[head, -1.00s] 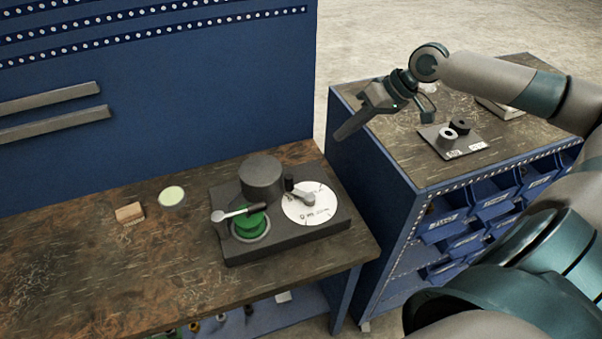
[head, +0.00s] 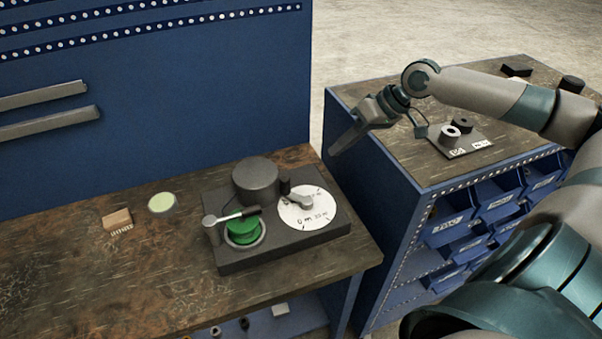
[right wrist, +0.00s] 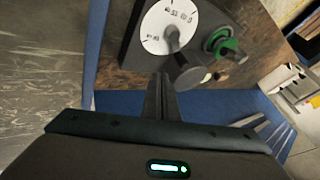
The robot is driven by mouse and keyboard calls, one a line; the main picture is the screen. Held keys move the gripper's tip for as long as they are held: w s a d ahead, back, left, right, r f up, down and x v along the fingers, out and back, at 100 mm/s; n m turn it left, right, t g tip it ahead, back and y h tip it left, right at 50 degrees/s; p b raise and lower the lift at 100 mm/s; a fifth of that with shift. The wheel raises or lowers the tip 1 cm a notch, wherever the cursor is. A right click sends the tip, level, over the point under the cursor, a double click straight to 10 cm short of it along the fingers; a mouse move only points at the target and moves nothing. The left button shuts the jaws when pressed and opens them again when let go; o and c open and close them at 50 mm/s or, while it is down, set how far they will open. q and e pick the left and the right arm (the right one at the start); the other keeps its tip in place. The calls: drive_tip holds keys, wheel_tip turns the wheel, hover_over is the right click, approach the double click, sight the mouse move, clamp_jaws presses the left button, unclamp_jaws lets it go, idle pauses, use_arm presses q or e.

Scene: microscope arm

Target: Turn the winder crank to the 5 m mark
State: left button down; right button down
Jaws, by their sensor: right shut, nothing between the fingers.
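My right gripper (head: 334,152) is shut and empty, above and behind the winder's right side, apart from the crank. In the right wrist view, the dial (right wrist: 160,38) and green spool (right wrist: 222,42) lie beyond the fingertips. My left gripper is out of view.
A wooden block (head: 117,219) and a pale green disc (head: 162,203) lie left of the winder. A blue cabinet (head: 400,210) stands to the right, with a dark plate (head: 462,147) holding small rings on top. A blue panel (head: 200,90) rises behind the bench.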

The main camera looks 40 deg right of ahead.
drive_tip(key=shift+w+f, duration=0.1)
drive_tip(key=p+x, duration=0.3)
drive_tip(key=x, duration=0.6)
drive_tip(key=shift+a+f+p, duration=0.15)
drive_tip(key=shift+a+p, duration=0.1)
drive_tip(key=shift+p, duration=0.05)
drive_tip(key=shift+w+a+p, duration=0.2)
drive_tip(key=shift+a+p, duration=0.5)
drive_tip(key=shift+a, duration=0.4)
drive_tip(key=shift+a+f+p, duration=0.2)
drive_tip(key=shift+a+p, duration=0.1)
drive_tip(key=shift+a, duration=0.55)
